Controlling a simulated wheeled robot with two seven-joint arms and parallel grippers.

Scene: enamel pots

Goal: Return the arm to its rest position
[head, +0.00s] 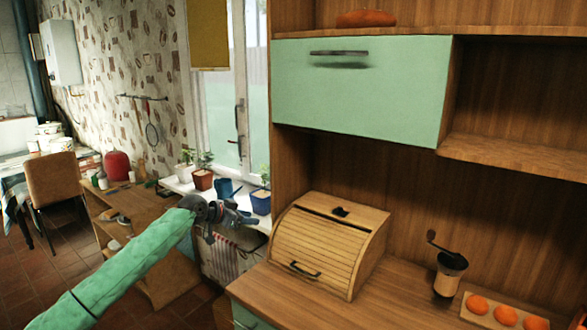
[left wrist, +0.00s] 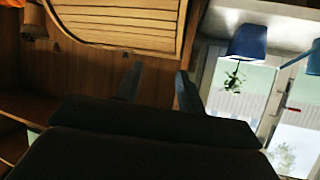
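My left arm (head: 130,262), in a green sleeve, reaches in from the lower left of the head view. Its gripper (head: 236,215) is in the air in front of the window sill, left of the wooden bread box. In the left wrist view, the two dark fingers (left wrist: 158,88) stand apart with nothing between them, so the gripper is open and empty. My right gripper is in neither view.
The closed bread box (head: 322,250) stands on the wooden counter, with a coffee grinder (head: 449,274) and a tray of orange items (head: 503,312) to its right. A green cabinet door (head: 365,90) hangs above. Potted plants, including a blue pot (head: 261,202), line the sill.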

